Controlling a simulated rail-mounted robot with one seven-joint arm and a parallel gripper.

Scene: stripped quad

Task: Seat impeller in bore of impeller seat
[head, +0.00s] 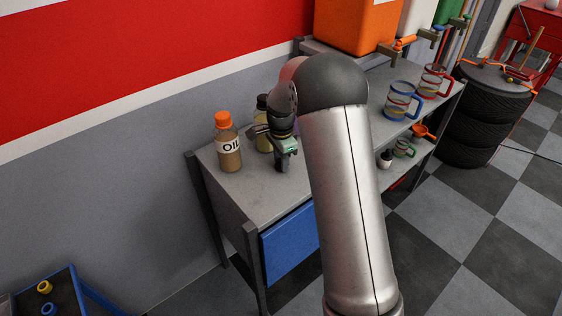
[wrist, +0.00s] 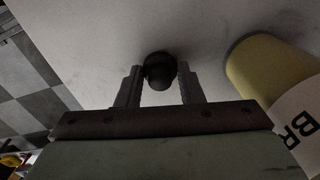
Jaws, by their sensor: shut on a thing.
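My gripper (head: 283,160) is over the left part of the grey workbench top (head: 240,187). In the wrist view my gripper (wrist: 160,88) has its two fingers on either side of a small dark round piece (wrist: 159,72) and is shut on it. The piece has a rounded black end. I cannot tell whether it is the impeller, or whether it touches the bench. I cannot make out an impeller seat or its bore in either view.
An oil bottle (head: 228,146) with an orange cap stands left of my gripper. A yellowish bottle (head: 262,137) stands close behind; it shows at the right in the wrist view (wrist: 265,72). Measuring jugs (head: 401,100) stand to the right. A blue drawer (head: 290,243) is below.

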